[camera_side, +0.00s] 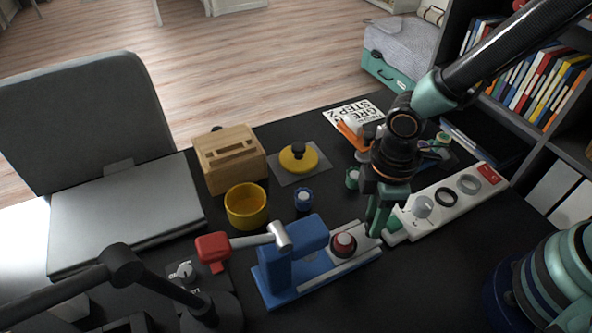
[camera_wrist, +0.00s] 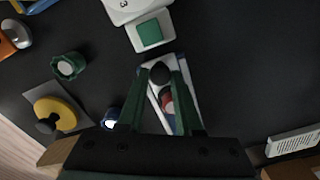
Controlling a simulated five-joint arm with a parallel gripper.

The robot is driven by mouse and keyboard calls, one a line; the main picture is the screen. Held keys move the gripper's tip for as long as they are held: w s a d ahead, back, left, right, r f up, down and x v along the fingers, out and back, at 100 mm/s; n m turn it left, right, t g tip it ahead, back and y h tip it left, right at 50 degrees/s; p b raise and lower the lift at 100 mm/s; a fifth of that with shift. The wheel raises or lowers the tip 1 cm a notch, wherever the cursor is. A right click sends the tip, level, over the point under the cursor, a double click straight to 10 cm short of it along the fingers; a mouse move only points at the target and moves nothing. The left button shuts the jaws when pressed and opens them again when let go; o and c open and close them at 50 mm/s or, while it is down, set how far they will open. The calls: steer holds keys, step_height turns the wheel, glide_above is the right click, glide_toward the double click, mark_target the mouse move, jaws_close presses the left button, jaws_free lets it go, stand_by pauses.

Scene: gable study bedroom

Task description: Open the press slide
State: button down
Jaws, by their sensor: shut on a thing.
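The blue press (camera_side: 290,262) stands near the front middle of the dark desk in the side view, with a red-ended grey lever (camera_side: 212,247) reaching to the left. Its pale slide (camera_side: 362,258) sticks out to the right and carries a red round piece (camera_side: 343,244); the slide also shows in the wrist view (camera_wrist: 190,95). My gripper (camera_side: 374,228) points down at the slide's outer end. In the wrist view, its green fingers (camera_wrist: 161,74) are shut on the slide's black knob (camera_wrist: 159,73). In the side view the fingers hide the knob.
A white strip with dials (camera_side: 410,225) lies close to the right of my gripper. A blue knob (camera_side: 304,198), a yellow bowl (camera_side: 246,218), a wooden box (camera_side: 222,178) and a yellow lidded piece (camera_side: 299,158) stand behind the press. A dark lamp (camera_side: 124,264) is at front left.

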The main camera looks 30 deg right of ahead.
steer(key=shift+d, duration=0.35)
steer(key=c, duration=0.6)
jaws_free()
steer(key=shift+r, duration=0.1)
step_height(320, 180, up, 12)
steer(key=shift+f, duration=0.1)
